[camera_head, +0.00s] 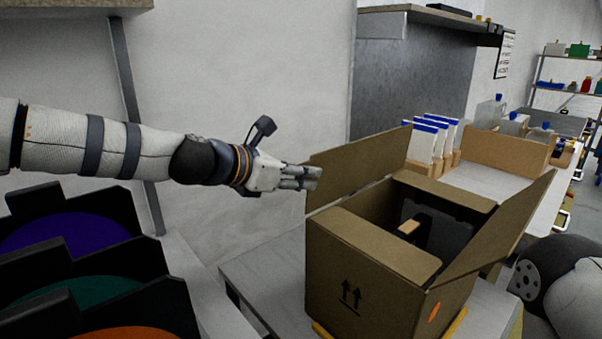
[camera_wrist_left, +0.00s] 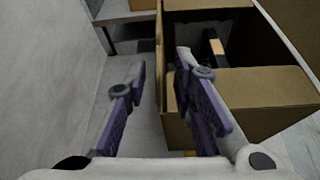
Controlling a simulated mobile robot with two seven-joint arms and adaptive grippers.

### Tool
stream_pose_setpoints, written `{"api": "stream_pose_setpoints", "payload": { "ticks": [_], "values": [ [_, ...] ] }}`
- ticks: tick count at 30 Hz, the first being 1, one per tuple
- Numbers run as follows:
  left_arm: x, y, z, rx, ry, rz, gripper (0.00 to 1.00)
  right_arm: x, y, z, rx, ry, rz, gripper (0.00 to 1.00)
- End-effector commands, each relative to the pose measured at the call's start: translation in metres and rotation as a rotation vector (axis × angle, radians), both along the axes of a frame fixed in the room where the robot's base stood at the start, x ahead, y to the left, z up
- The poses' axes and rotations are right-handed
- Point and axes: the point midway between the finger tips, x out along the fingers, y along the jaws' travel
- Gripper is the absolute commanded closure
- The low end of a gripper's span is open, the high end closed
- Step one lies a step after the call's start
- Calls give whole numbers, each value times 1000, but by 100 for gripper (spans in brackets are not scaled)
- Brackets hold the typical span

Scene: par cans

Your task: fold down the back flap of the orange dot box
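The brown orange dot box (camera_head: 370,285) stands open on a grey table, with its orange dot (camera_head: 434,312) low on the right side. Its left flap (camera_head: 357,165) stands up, leaning outward. The near flap (camera_head: 375,243) and far flap (camera_head: 445,188) lie folded inward. The right flap (camera_head: 497,225) is raised and slanted outward. My left gripper (camera_head: 308,178) is beside the upright left flap. In the left wrist view its fingers (camera_wrist_left: 162,100) are apart, with the flap's thin edge (camera_wrist_left: 159,50) in line with the gap; contact cannot be told. My right gripper is not in view.
Inside the box is a dark item with a tan part (camera_head: 409,228). Behind stand white packs with blue tops (camera_head: 430,138) and another open carton (camera_head: 505,152). Black bins with purple, teal and orange discs (camera_head: 75,235) are at left. A pale wall is behind my left arm.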

Motion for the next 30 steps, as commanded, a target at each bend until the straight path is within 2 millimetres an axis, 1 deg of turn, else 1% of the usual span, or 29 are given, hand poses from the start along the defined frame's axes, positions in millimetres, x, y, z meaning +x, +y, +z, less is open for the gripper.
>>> {"api": "stream_pose_setpoints", "payload": {
  "ticks": [8, 9, 11, 23, 30],
  "values": [
    [2, -2, 2, 0, -4, 0, 77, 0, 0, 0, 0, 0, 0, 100],
    [2, -2, 2, 0, -4, 0, 86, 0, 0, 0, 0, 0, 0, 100],
    [2, -2, 2, 0, -4, 0, 99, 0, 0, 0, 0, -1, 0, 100],
    [0, -3, 2, 11, -14, -1, 100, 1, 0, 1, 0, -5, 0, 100],
    [-9, -12, 1, 89, -93, -2, 100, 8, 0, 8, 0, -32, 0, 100]
  ]
}}
